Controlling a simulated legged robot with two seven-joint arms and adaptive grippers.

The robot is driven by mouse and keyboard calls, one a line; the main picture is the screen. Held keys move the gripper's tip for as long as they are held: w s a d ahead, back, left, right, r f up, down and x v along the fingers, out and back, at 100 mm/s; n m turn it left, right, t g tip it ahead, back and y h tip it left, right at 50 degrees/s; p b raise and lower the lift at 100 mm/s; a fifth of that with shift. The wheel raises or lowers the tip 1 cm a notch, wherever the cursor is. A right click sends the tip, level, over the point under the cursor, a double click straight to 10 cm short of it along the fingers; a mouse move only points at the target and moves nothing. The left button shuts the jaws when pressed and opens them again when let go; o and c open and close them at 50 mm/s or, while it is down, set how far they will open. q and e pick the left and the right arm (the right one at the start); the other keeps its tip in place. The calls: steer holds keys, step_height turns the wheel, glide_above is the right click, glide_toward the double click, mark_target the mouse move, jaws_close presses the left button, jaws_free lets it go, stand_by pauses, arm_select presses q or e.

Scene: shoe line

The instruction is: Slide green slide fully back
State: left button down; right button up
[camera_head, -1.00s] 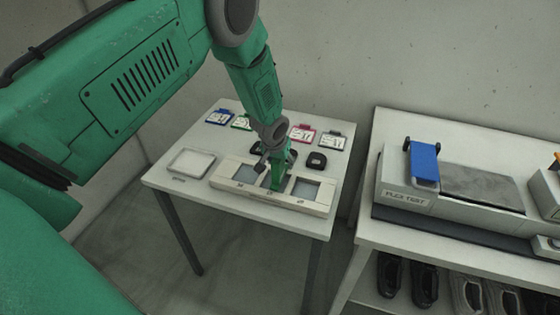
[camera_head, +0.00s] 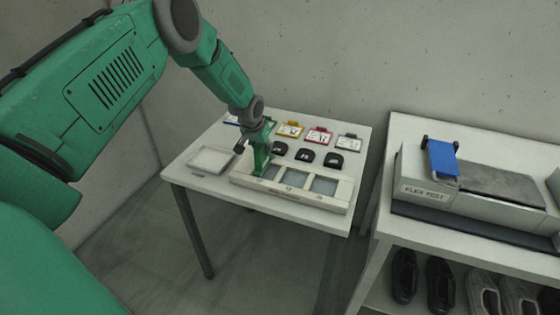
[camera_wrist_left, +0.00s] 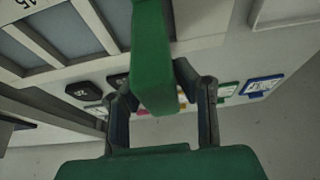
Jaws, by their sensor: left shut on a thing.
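The green slide (camera_head: 262,162) stands upright at the left end of a pale panel (camera_head: 246,185) with three grey windows. My left gripper (camera_head: 256,148) is shut on its upper part. In the left wrist view the slide (camera_wrist_left: 153,60) appears as a long green bar between the two dark fingers of my left gripper (camera_wrist_left: 158,78). The slide and gripper partly cover the leftmost window. The slide's base is hard to make out. My right gripper is not in view.
A shallow white tray (camera_head: 192,161) lies left of the panel. Several dark blocks, including one at the right (camera_head: 334,160), and coloured tags such as a red one (camera_head: 318,137) lie behind it. A bench (camera_head: 378,200) with a flex-test machine (camera_head: 430,193) stands at right.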

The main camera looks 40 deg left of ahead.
arm_select(q)
steer(key=a, duration=0.2)
steer(key=s+a, duration=0.1)
steer(key=a, duration=0.2)
steer(key=shift+s+f+b, duration=0.15)
steer(key=shift+s+b, duration=0.05)
steer(key=shift+b, duration=0.15)
steer(key=shift+s+a, duration=0.15)
steer(key=shift+a, duration=0.6)
steer(key=c, duration=1.3)
jaws_free()
steer(key=shift+a, duration=0.2)
steer(key=shift+a, duration=0.1)
